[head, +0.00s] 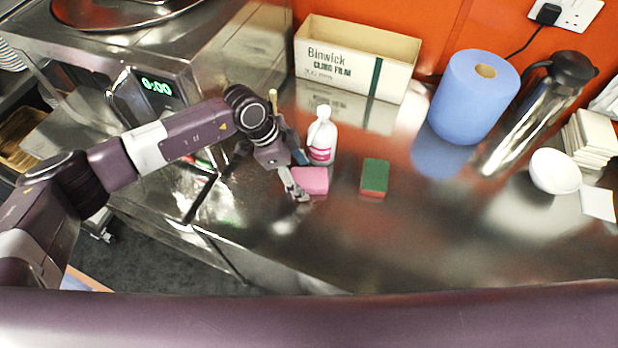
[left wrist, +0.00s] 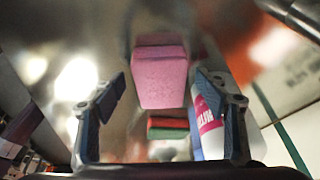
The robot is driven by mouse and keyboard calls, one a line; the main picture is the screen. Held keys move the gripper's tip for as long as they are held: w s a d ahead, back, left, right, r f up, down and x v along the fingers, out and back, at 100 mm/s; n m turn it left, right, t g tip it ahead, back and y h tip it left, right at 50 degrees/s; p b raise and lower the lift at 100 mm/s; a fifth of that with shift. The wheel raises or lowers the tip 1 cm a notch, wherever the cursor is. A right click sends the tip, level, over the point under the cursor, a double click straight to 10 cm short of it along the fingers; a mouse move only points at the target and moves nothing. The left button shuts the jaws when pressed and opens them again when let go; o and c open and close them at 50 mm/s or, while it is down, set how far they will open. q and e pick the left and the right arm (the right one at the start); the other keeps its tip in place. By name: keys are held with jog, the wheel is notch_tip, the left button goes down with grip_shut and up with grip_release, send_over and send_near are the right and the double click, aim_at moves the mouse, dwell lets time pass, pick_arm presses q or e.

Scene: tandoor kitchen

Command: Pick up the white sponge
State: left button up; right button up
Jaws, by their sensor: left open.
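I see no clearly white sponge in either view. A pink sponge-like block (head: 311,180) lies on the steel counter, and it also shows in the left wrist view (left wrist: 161,78). A sponge with a green top and a red lower layer (head: 374,177) lies to its right; it shows in the left wrist view (left wrist: 168,128) too. My left gripper (head: 299,178) is open beside the pink block. In the left wrist view the block appears between the open fingers, with its far end beyond the tips. Whether a finger touches it I cannot tell. My right gripper is not in view.
A white bottle with a pink label (head: 321,136) stands close behind the pink block. A cling film box (head: 352,62), blue paper roll (head: 468,98), steel flask (head: 533,105) and white bowl (head: 554,172) stand farther back or right. The counter's front middle (head: 330,240) is clear.

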pick_arm(q)
jog(key=shift+c, duration=0.6)
jog(key=shift+w, duration=0.1)
jog(key=c, duration=0.7)
